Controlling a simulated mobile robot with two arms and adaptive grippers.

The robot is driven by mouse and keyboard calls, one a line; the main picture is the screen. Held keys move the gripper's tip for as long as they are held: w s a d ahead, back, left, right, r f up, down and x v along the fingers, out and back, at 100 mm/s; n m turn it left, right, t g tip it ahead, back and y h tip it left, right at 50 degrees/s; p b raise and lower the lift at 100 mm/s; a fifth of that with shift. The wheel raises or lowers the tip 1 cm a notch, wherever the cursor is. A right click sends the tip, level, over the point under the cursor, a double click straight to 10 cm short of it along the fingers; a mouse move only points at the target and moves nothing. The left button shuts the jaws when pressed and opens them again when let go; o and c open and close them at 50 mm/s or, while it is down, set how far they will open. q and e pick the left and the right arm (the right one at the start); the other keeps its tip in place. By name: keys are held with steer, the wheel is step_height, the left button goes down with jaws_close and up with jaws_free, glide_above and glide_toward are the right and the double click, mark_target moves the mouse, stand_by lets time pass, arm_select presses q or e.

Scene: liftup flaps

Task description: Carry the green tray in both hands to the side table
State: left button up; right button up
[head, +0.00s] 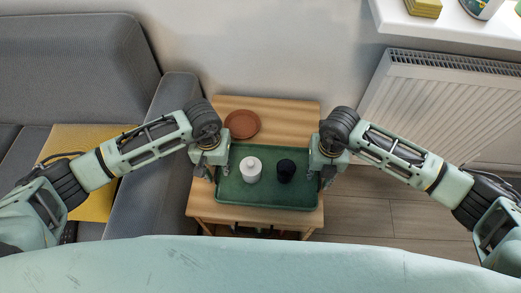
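The green tray (266,198) is over the front part of the wooden side table (276,111). It looks level, and I cannot tell whether it rests on the top or is just above it. A white bottle-like item (251,170) and a black one (286,171) stand upright on the tray. My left gripper (211,174) is at the tray's left edge and my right gripper (327,178) is at its right edge. Both point down, and their fingers are too small and partly hidden to show whether they are closed on the rim.
A round terracotta-coloured dish (242,124) is at the back left of the table. A grey sofa (70,65) with a yellow cushion (90,150) is on the left. A white radiator (440,105) is on the right under a sill (450,22). Wooden floor (375,215) is clear right of the table.

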arm_select(q)
step_height(320, 180, up, 11)
steer(key=shift+r, duration=0.1)
arm_select(e)
steer(key=shift+r, duration=0.2)
arm_select(q)
steer(key=shift+r, duration=0.15)
arm_select(e)
step_height(320, 180, up, 12)
steer(key=shift+f, duration=0.2)
stand_by(0.5)
